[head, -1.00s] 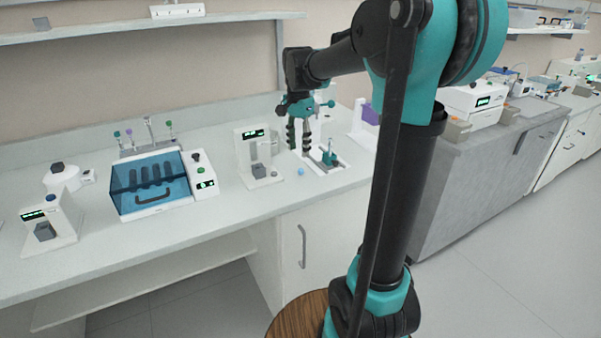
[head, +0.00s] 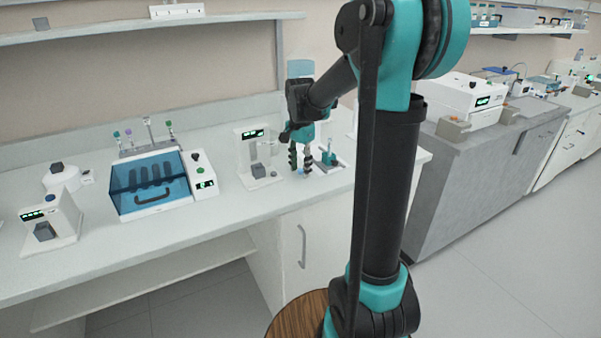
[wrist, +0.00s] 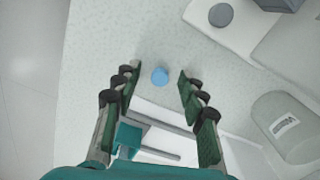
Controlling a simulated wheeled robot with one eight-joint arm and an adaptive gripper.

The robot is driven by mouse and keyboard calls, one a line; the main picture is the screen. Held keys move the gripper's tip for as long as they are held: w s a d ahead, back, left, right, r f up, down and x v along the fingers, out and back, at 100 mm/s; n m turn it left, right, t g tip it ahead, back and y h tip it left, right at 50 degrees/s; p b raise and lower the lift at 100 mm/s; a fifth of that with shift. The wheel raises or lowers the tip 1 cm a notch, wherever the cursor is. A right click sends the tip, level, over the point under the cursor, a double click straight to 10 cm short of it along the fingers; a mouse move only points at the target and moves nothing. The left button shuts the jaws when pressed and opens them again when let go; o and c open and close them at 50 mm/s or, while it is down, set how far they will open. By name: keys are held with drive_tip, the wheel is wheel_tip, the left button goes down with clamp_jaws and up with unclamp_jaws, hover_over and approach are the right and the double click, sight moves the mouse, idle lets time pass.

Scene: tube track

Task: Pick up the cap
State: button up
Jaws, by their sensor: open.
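The cap is a small blue disc (wrist: 160,76) lying on the white bench top, seen in the wrist view. It sits between and a little beyond the fingertips of my gripper (wrist: 156,82), with clear space on both sides. My gripper is open and empty, pointing down. In the head view my gripper (head: 300,166) is low over the bench, and the cap (head: 305,175) shows only as a small blue spot beside the fingers.
A teal piece on a white-and-grey rack (wrist: 128,138) lies near the left finger. A white device (head: 253,158) stands left of my gripper. A white cylinder (wrist: 287,125) lies to the right in the wrist view. A blue-lidded machine (head: 152,183) is farther left.

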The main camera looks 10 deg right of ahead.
drive_tip(key=c, duration=0.8)
drive_tip(key=shift+r, duration=0.15)
